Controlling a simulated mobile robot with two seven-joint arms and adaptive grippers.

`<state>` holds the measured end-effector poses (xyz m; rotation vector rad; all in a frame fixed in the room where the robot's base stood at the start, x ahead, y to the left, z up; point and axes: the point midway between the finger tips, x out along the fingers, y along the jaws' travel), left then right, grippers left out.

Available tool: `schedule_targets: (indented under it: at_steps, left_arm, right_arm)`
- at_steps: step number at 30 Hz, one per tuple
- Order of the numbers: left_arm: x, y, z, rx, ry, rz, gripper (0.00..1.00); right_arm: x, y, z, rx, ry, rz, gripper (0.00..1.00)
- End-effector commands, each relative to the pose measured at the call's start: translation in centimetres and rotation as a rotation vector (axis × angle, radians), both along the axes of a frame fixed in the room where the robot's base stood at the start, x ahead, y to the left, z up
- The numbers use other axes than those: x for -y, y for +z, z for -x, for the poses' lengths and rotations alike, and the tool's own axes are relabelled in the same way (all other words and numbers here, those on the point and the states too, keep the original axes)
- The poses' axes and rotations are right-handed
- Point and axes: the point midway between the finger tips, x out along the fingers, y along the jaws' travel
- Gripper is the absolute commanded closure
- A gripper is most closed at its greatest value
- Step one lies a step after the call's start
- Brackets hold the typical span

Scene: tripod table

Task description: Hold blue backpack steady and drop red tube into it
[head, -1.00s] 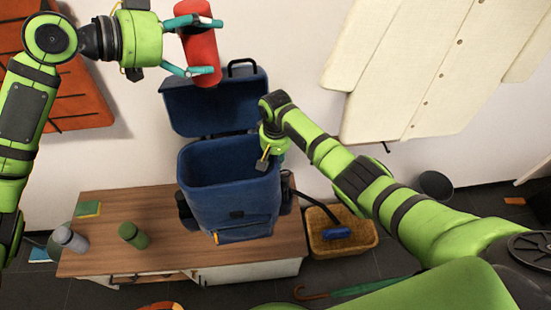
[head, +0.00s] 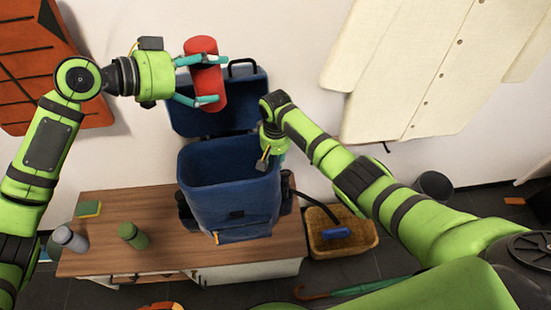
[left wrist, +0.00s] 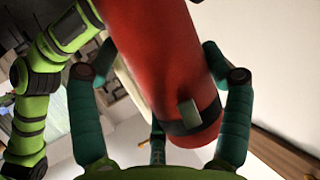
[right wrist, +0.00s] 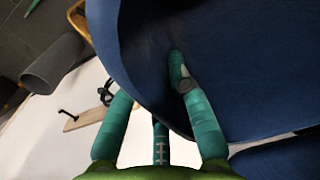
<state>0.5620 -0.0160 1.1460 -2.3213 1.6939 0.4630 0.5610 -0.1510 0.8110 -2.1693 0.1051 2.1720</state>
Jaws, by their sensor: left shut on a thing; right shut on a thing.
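The blue backpack (head: 228,198) stands upright on the wooden bench with its lid (head: 190,119) folded back and its top open. My left gripper (head: 210,81) is shut on the red tube (head: 203,60), which is held upright in front of the raised lid, above and behind the opening. The tube also fills much of the left wrist view (left wrist: 165,60). My right gripper is at the right rim of the backpack, its fingers mostly hidden in the head view. In the right wrist view its fingers (right wrist: 165,105) are shut on the blue wall of the backpack (right wrist: 245,70).
A wicker basket (head: 362,243) with a blue-headed brush is on the floor at right. A cream garment hangs on the wall (head: 420,70).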

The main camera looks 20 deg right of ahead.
Motion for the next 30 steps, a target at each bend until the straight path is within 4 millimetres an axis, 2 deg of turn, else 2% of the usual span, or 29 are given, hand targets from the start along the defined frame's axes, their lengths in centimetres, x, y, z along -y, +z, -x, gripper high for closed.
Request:
schedule_targets:
  at_steps: [9,10,11,12,23,26,30]
  left_arm:
    - [0.0,-0.1,0.0,0.002,0.001,0.003,0.67]
    - [0.0,-0.1,0.0,0.002,0.001,0.003,0.17]
    - [0.0,-0.1,0.0,0.002,0.001,0.003,0.05]
    - [0.0,-0.1,0.0,0.002,0.001,0.003,0.0]
    - [-0.1,-0.3,0.0,-0.002,0.001,-0.001,0.0]
    - [-0.7,-0.1,0.1,-0.001,0.003,-0.001,0.0]
    - [-2.7,0.8,0.7,0.0,0.004,-0.001,0.0]
  right_arm:
    - [0.3,0.0,0.0,-0.002,-0.001,0.01,1.0]
    - [0.3,0.0,0.0,-0.002,-0.001,0.01,1.0]
    - [0.3,0.0,0.0,-0.002,-0.001,0.01,1.0]
    - [0.3,0.0,0.0,-0.002,-0.001,0.01,1.0]
    - [0.4,-0.1,0.0,-0.002,-0.001,0.011,1.0]
    - [0.4,-0.1,0.0,-0.002,-0.001,0.011,1.0]
    - [0.4,-0.1,0.0,-0.002,-0.002,0.011,1.0]
